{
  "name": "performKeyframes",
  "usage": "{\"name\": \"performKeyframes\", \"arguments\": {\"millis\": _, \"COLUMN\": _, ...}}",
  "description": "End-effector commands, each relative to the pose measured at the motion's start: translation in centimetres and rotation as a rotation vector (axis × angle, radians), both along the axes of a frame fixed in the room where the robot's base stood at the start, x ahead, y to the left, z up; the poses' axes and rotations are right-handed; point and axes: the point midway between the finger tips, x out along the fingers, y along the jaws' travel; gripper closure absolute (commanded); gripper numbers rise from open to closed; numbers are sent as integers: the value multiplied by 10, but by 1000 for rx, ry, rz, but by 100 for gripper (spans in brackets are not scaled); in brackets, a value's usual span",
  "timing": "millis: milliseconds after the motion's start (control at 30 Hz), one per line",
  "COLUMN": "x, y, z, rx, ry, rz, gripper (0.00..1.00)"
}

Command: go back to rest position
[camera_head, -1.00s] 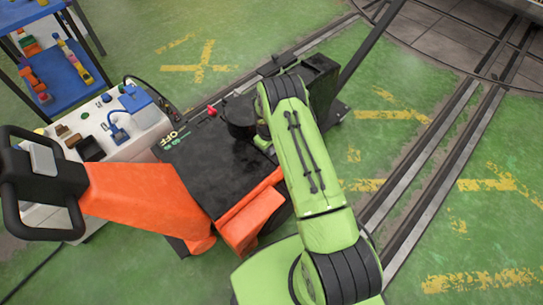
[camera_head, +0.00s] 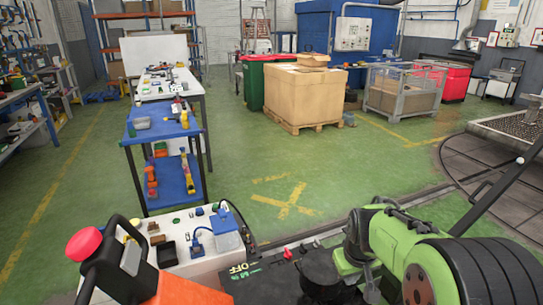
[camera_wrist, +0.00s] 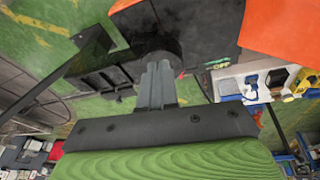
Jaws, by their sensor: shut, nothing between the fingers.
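My gripper (camera_wrist: 159,68) shows in the wrist view, with its two grey fingers together and nothing between them. It points at a dark, black-topped area with orange parts beside it; whether the fingertips touch anything there cannot be told. In the head view my green arm is folded low at the lower right, and the fingers cannot be made out there. No separate task object is in play.
A white-topped bench (camera_head: 180,244) with small items stands at the lower left. Behind it are a blue shelf cart (camera_head: 141,130), cardboard box (camera_head: 305,96) and wire crate (camera_head: 403,95). A turntable (camera_head: 480,165) lies right. Green floor between is clear.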

Motion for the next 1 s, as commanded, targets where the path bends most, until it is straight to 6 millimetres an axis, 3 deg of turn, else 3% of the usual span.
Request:
{"name": "performKeyframes", "arguments": {"millis": 33, "x": -21, "y": 5, "z": 27, "rx": 9, "ry": -34, "rz": -16, "gripper": 100}}
{"name": "performKeyframes", "arguments": {"millis": 100, "x": -54, "y": 11, "z": 55, "rx": 25, "ry": -70, "rz": -42, "gripper": 100}}
{"name": "performKeyframes", "arguments": {"millis": 200, "x": -101, "y": 19, "z": 82, "rx": 49, "ry": -116, "rz": -77, "gripper": 100}}
{"name": "performKeyframes", "arguments": {"millis": 367, "x": -164, "y": 27, "z": 100, "rx": 81, "ry": -174, "rz": -119, "gripper": 100}}
{"name": "performKeyframes", "arguments": {"millis": 600, "x": -231, "y": 33, "z": 98, "rx": 120, "ry": -238, "rz": -165, "gripper": 100}}
{"name": "performKeyframes", "arguments": {"millis": 667, "x": -243, "y": 34, "z": 98, "rx": 128, "ry": -251, "rz": -174, "gripper": 100}}
{"name": "performKeyframes", "arguments": {"millis": 700, "x": -240, "y": 34, "z": 115, "rx": 127, "ry": -245, "rz": -174, "gripper": 100}}
{"name": "performKeyframes", "arguments": {"millis": 1000, "x": -239, "y": 34, "z": 192, "rx": 125, "ry": -244, "rz": -173, "gripper": 100}}
